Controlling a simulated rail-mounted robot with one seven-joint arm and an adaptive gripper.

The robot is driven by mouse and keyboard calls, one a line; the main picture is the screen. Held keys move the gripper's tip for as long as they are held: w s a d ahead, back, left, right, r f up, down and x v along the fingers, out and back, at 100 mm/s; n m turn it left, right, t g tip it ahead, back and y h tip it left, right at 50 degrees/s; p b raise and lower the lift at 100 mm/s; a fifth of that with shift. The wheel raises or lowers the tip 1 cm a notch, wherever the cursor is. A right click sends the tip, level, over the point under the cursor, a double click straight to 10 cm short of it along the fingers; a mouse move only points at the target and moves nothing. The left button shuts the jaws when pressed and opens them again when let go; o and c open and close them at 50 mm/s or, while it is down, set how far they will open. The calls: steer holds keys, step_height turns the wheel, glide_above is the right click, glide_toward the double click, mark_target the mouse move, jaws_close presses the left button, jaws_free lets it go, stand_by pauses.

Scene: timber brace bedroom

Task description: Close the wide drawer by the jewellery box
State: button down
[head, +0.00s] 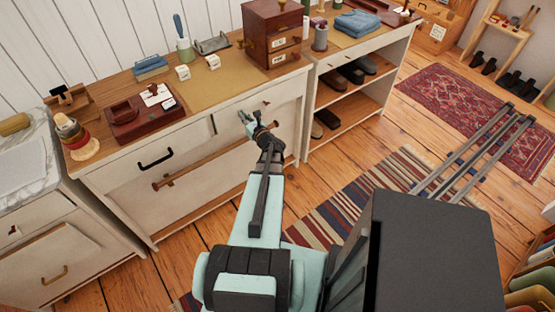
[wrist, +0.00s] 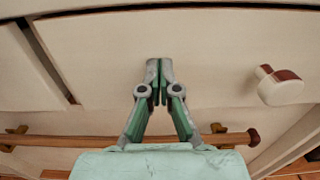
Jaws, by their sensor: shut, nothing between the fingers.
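The jewellery box (head: 272,38), a dark brown case with small drawers, stands on the dresser's right end. Below it is a pale drawer front (head: 283,100), which also fills the middle of the wrist view (wrist: 215,75). It carries a round brown-and-cream knob (wrist: 280,86). My gripper (head: 241,116) is shut and empty. In the wrist view its fingertips (wrist: 158,66) point at this front, left of the knob; I cannot tell if they touch it. Only a thin dark line shows above the front, and I cannot tell how far it stands out.
A wooden bar handle (wrist: 90,142) runs across below my gripper. Left is another drawer with a black handle (head: 156,158). The dresser top holds a red-brown box (head: 140,118) and several small things. An open shoe shelf (head: 345,95) stands right. A striped rug (head: 350,205) lies on the floor.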

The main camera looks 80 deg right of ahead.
steer(key=shift+w+d+r, duration=0.15)
steer(key=shift+w+d, duration=0.05)
steer(key=shift+d, duration=0.1)
steer(key=b+v, duration=0.4)
steer(key=v, duration=1.1)
steer(key=w+a+f+n+g+y, duration=0.2)
steer(key=w+a+f+n+y, duration=0.25)
steer(key=a+f+n, duration=0.35)
steer(key=w+a+f+n+g+y, duration=0.25)
steer(key=a+f+n+y, duration=0.35)
steer(key=a, duration=0.4)
steer(key=w+a+f+n+g+y, duration=0.2)
steer(key=w+a+f+n+y, duration=0.3)
steer(key=a+n, duration=0.35)
steer(key=s+a+f+n+g+h+p, duration=0.1)
steer(key=s+a+f+n+g, duration=0.2)
steer(key=a+n, duration=0.4)
steer(key=s+a+f+n+g+h+p, duration=0.1)
steer(key=s+a+f+n+g, duration=0.2)
steer(key=a, duration=0.9)
steer(key=s+a+f+n+g+h, duration=0.2)
steer(key=s+a+n+g, duration=0.3)
steer(key=a+n+g, duration=0.3)
steer(key=a+f+n, duration=0.1)
steer(key=a+n, duration=0.1)
steer(key=n, duration=0.1)
steer(key=shift+s+p, duration=0.3)
steer(key=shift+p, duration=0.1)
